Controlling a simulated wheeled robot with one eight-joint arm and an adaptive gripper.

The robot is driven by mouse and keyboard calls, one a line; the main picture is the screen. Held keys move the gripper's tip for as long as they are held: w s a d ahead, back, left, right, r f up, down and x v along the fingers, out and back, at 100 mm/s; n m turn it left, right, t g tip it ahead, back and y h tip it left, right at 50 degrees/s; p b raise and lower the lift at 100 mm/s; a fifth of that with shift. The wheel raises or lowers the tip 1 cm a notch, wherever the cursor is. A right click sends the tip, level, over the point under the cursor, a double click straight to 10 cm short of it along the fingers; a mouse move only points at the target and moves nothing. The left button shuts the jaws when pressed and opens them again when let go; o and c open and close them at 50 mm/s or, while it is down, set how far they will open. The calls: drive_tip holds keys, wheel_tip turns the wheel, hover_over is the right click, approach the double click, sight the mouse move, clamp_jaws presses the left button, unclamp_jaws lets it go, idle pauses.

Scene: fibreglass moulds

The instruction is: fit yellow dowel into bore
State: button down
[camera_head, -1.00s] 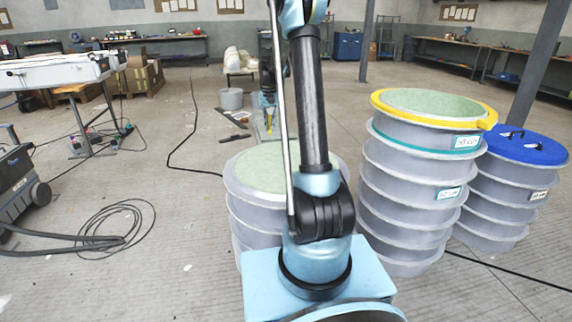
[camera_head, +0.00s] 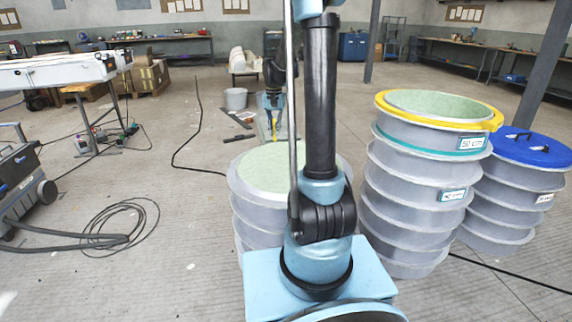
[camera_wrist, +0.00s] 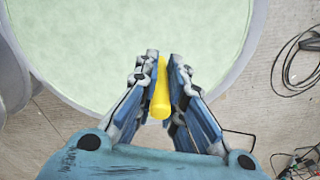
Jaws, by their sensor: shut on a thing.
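The yellow dowel (camera_wrist: 161,92) is held between the two fingers of my gripper (camera_wrist: 161,72), with its rounded end towards the wrist camera. In the head view my gripper (camera_head: 273,108) is small, beyond the near mould stack, with a bit of the yellow dowel (camera_head: 275,126) below it. In the wrist view a pale green mould top (camera_wrist: 130,30) lies beyond the fingertips. It fits the near stack's pale green top (camera_head: 268,168) in the head view, partly hidden by my arm. I cannot make out a bore in either view.
A taller grey mould stack (camera_head: 418,165) with a yellow rim stands at right. A blue-lidded stack (camera_head: 525,150) is beside it. A grey bucket (camera_head: 235,98) stands on the floor behind.

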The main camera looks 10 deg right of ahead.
drive_tip(key=shift+s+f, duration=0.1)
drive_tip(key=shift+f, duration=4.8)
drive_tip(key=c, duration=1.7)
unclamp_jaws()
drive_tip(key=shift+f, duration=0.1)
